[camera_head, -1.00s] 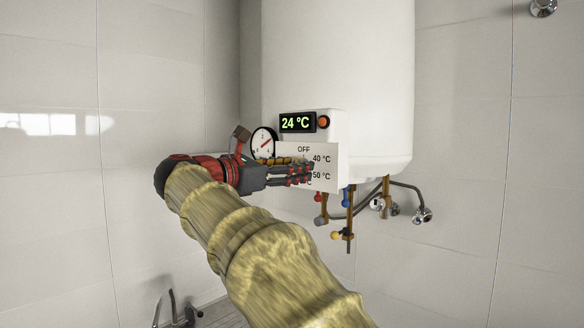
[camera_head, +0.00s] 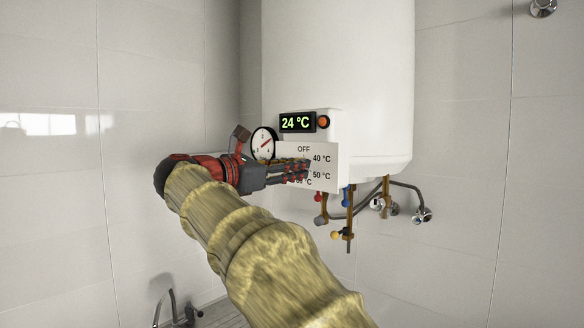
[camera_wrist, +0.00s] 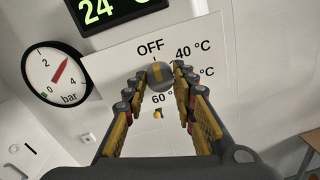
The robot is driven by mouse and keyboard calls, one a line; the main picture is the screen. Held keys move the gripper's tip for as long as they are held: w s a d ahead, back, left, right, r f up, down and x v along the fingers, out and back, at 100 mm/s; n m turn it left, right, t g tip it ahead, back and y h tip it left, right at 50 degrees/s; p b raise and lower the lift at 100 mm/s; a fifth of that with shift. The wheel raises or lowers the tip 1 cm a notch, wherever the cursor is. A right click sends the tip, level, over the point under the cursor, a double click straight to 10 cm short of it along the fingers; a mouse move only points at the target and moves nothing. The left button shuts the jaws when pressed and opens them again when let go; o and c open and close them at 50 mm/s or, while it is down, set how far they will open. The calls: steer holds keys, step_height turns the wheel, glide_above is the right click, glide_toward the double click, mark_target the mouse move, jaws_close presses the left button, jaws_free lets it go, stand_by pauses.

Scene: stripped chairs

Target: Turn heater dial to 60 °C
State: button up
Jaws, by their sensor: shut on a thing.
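The heater dial (camera_wrist: 160,76) is a small grey round knob with a yellow stripe, on a white panel (camera_wrist: 118,62). The stripe looks close to upright, in line with OFF; which end points cannot be told. OFF is above the dial, 40 °C at upper right, a partly hidden label at right, and 60 ° below. My gripper (camera_wrist: 161,77) is shut on the dial, one finger on each side. In the head view my gripper (camera_head: 306,169) reaches the panel from the left and its fingers hide the dial. The display (camera_head: 297,122) reads 24 °C.
A pressure gauge (camera_head: 263,143) is left of the panel, close above my gripper. An orange-red round light or button (camera_head: 324,122) is beside the display. The white heater tank (camera_head: 340,70) rises above. Pipes with coloured valves (camera_head: 348,215) hang below.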

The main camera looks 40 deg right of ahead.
steer(key=shift+m, duration=0.4)
steer(key=shift+f+m+t+b, duration=0.15)
steer(key=shift+m+t+b, duration=0.25)
steer(key=shift+m+b, duration=6)
steer(key=shift+f+m+t+b, duration=0.3)
steer(key=shift+m+b, duration=1.9)
steer(key=shift+m, duration=8.4)
steer(key=shift+o, duration=0.2)
steer(key=shift+r, duration=0.2)
steer(key=shift+c, duration=0.2)
steer(key=o, duration=1.2)
steer(key=shift+r, duration=0.1)
steer(key=shift+c, duration=0.2)
